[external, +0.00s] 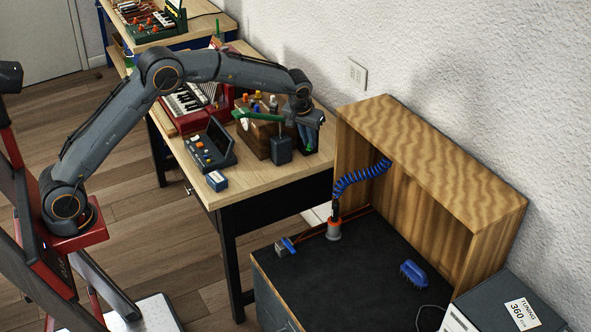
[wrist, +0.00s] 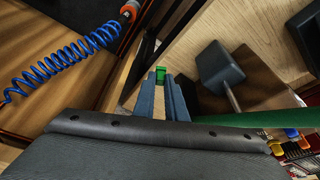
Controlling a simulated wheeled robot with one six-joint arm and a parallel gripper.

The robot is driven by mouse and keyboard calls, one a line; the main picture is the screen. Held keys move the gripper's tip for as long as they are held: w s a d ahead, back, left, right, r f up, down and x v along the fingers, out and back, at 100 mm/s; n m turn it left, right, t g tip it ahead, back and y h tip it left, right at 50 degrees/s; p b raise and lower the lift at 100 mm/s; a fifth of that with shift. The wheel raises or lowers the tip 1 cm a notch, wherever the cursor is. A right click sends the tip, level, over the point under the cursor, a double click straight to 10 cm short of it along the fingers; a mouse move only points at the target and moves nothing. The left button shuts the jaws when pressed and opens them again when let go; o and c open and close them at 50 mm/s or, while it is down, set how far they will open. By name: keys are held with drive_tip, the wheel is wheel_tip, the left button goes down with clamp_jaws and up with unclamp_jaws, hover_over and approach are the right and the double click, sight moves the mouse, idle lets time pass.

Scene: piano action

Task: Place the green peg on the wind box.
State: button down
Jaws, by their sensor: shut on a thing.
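The green peg (wrist: 160,75) shows as a small bright green end between the tips of my gripper (wrist: 162,85) in the wrist view. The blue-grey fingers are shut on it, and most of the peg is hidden. In the external view my gripper (external: 311,140) points down over the right end of the wooden table; I cannot make out the peg there. A brown wooden box (external: 252,141) with several coloured pieces on top stands left of my gripper. It may be the wind box, but no label shows.
A green bar (external: 262,116) and a dark block (external: 281,151) are close left of my gripper. An open wooden cabinet (external: 440,160) and blue coiled hose (external: 360,176) are to the right. A blue brush (external: 414,273) lies on the dark bench (external: 345,285), which has bare room.

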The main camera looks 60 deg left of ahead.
drive_tip(key=shift+n+y, duration=0.3)
drive_tip(key=shift+n, duration=0.6)
drive_tip(key=s+a+r+p, duration=0.1)
drive_tip(key=a+r+p, duration=0.1)
drive_tip(key=a+r, duration=0.1)
drive_tip(key=s+a+r+p, duration=0.1)
drive_tip(key=a+r+p, duration=0.1)
drive_tip(key=a+r, duration=0.1)
drive_tip(key=s+a+r+p, duration=0.2)
drive_tip(key=a+r, duration=0.1)
drive_tip(key=r, duration=0.2)
drive_tip(key=shift+a, duration=0.35)
drive_tip(key=s+a+r+n+p, duration=0.2)
drive_tip(key=s+a+r+p, duration=0.2)
drive_tip(key=a, duration=0.3)
drive_tip(key=shift+g, duration=0.4)
drive_tip(key=shift+a+f+p, duration=0.15)
drive_tip(key=shift+f+p, duration=1.55)
drive_tip(key=shift+f, duration=3)
drive_tip(key=shift+f, duration=0.1)
drive_tip(key=c, duration=1.8)
unclamp_jaws()
drive_tip(key=shift+c, duration=0.2)
drive_tip(key=shift+o, duration=0.2)
